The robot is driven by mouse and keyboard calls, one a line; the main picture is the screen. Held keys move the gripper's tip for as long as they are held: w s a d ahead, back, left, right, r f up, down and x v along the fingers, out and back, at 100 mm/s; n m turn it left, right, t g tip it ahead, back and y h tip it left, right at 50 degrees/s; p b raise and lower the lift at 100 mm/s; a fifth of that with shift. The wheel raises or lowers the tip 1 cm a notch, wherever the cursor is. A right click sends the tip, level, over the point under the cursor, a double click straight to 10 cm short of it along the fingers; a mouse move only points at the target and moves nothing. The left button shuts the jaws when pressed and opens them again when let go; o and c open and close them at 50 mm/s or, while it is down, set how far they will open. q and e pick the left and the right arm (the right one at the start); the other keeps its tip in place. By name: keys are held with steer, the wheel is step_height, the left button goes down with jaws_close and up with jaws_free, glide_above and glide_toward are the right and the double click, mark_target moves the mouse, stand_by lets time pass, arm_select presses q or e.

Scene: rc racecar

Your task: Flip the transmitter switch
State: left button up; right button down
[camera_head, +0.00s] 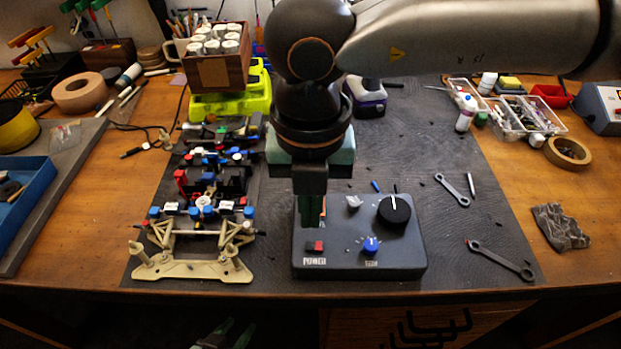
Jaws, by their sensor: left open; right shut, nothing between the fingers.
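The transmitter, a dark grey box (335,264), sits on the black mat. Its top has a red switch (314,246) at the front left, a blue knob (370,245), a large black knob (394,209) and a small grey knob (353,202). My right gripper (311,222) points down over the box's left part, just behind the red switch, with its green fingers shut and empty. Whether the fingertips touch the box or switch I cannot tell. My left gripper (228,334) is open at the bottom edge, below the table's front edge, partly out of view.
The partly built racecar (195,268) lies left of the transmitter. Wrenches (500,262) lie on the mat to the right. A wooden box of bottles (215,70) stands on a yellow-green thing behind. A blue tray (25,190) is at far left. My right arm hides part of the back.

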mark_target(310, 247)
step_height(310, 247, down, 6)
steer(key=shift+r, duration=0.15)
arm_select(q)
steer(key=shift+w+a+r, duration=0.1)
steer(key=shift+w+r, duration=0.15)
steer(key=shift+f, duration=0.1)
